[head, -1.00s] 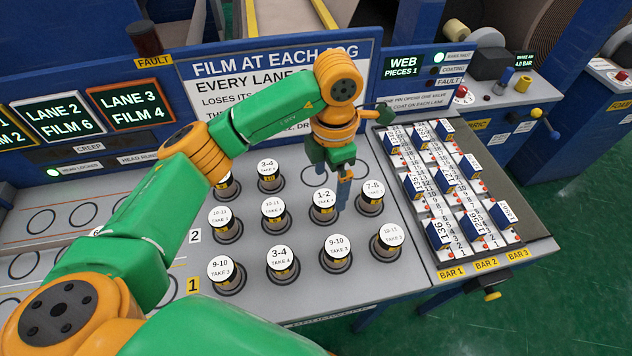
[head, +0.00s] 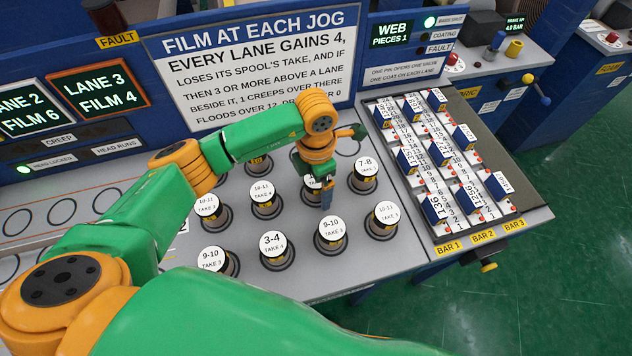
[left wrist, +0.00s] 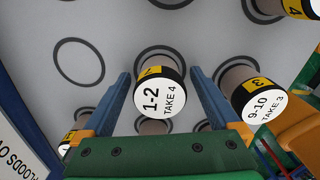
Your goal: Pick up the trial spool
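Several upright spools with round white labels stand on the grey deck; I see no label reading "trial". My left gripper (head: 326,198) is at the spool labelled 1-2 TAKE 4 (head: 312,187), which it partly hides in the head view. In the left wrist view that spool (left wrist: 160,98) stands between the two fingers of the left gripper (left wrist: 160,90), with a gap on each side. The gripper is open and holds nothing. My right gripper is not in view.
Close neighbours are the 9-10 spool (head: 331,230), the 3-4 spool (head: 272,245), the 7-8 spool (head: 364,168) and a 10-11 spool (head: 384,215). A sloped panel of bars with blue sliders (head: 440,153) is on the right. A sign (head: 255,65) stands behind.

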